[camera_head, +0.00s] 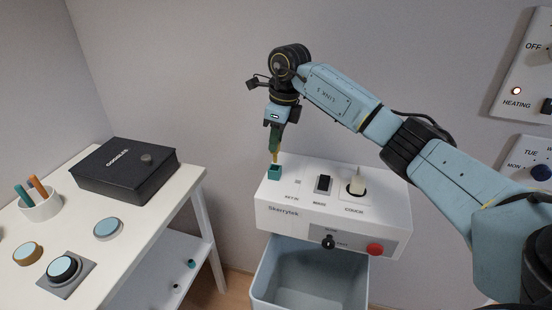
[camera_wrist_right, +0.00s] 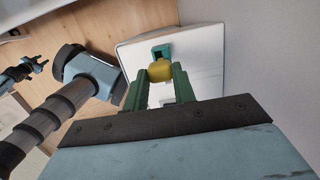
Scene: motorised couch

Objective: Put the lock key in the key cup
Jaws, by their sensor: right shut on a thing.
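My right gripper (camera_head: 275,148) is above the back left corner of the white console and is shut on a yellow piece, which I take as the lock key (camera_head: 275,157). In the right wrist view the yellow key (camera_wrist_right: 160,71) sits between the green fingertips (camera_wrist_right: 161,80). A small teal square box with a dark opening, which I take as the key cup (camera_head: 274,172), stands on the console just below the key. The cup also shows just beyond the key in the right wrist view (camera_wrist_right: 161,51). Whether they touch is unclear. My left gripper (camera_wrist_right: 34,66) shows small at the left of the wrist view.
A grey bin (camera_head: 310,275) is below. The left table holds a black box (camera_head: 126,170) and a white pen cup (camera_head: 41,207).

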